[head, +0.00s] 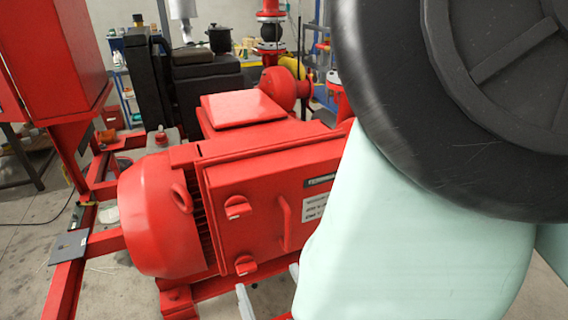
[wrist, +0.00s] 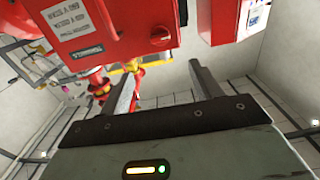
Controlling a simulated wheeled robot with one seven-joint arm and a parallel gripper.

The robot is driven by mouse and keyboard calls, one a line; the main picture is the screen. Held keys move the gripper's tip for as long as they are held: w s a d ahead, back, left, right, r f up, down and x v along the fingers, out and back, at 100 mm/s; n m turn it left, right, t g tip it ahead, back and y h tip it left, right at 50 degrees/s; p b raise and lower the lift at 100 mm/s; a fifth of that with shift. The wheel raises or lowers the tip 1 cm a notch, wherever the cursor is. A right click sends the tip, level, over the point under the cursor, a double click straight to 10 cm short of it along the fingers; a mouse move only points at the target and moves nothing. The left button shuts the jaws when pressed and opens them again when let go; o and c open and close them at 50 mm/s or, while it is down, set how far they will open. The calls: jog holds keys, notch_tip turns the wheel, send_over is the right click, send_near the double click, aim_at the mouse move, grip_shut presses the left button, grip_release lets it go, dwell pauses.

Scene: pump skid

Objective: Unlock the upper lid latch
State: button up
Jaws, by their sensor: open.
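The upper lid latch (head: 237,207) is a red knob on the left edge of the red terminal box lid (head: 262,192). A lower latch (head: 245,265) sits below it. In the wrist view, which looks upside down, one red latch (wrist: 160,38) shows, apparently the upper one, beyond my fingertips. My gripper (head: 267,278) is open and empty, below and in front of the lid, touching neither latch. Both grey fingers show apart in the wrist view (wrist: 165,68). My arm hides the right part of the box.
A lid handle (head: 284,223) stands out right of the latches. The rounded red motor end (head: 150,215) bulges at left. A red cabinet (head: 55,60) on a frame stands further left. Red skid rails (head: 70,275) run along the floor. Pump piping (head: 275,85) is behind.

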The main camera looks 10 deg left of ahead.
aim_at(241, 214)
jog(key=b+x, duration=0.2)
jog(key=x, duration=1.3)
jog(key=shift+s, duration=0.1)
jog(key=shift+c, duration=0.3)
jog(key=c, duration=0.9)
